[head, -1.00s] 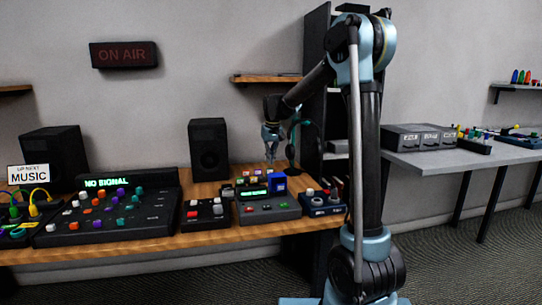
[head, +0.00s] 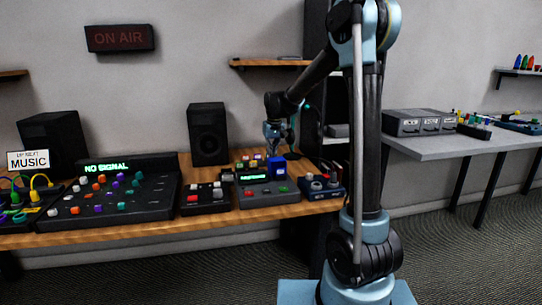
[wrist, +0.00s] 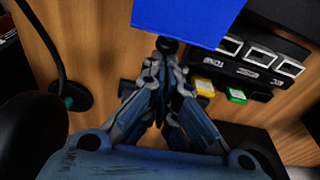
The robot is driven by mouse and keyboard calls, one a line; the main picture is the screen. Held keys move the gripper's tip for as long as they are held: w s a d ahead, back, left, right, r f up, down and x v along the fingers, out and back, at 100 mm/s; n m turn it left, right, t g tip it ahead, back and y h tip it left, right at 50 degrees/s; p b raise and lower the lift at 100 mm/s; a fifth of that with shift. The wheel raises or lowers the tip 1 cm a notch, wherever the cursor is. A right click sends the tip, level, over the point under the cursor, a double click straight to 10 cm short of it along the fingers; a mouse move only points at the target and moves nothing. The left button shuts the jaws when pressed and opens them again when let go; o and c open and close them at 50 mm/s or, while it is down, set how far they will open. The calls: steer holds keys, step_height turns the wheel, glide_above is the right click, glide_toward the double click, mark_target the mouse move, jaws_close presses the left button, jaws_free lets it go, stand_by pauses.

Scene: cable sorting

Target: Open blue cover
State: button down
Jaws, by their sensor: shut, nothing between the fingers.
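The blue cover (head: 277,168) stands up at the back right of a small dark console (head: 265,193) with a green-lit display. In the wrist view the blue cover (wrist: 190,18) is a large flat blue face at the top. My gripper (head: 286,153) is just behind and above the cover in the head view. In the wrist view my gripper (wrist: 168,46) is shut and empty, its fingertips close to the cover's lower edge. I cannot tell whether they touch it. What lies under the cover is hidden.
Behind the console are yellow (wrist: 204,86) and green (wrist: 236,95) tagged plugs by a labelled socket row (wrist: 255,55). A knob box (head: 320,187) stands to the right, a button box (head: 205,198) to the left. A dark stand with a cable (wrist: 62,95) is close by.

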stand_by(0.3)
steer(key=shift+s+d+r+t+y, duration=0.2)
steer(key=shift+s+r+t, duration=0.5)
steer(key=shift+r, duration=0.1)
steer(key=shift+s+d+r+t+y, duration=0.2)
steer(key=shift+s+r+t, duration=0.45)
steer(key=shift+r, duration=0.15)
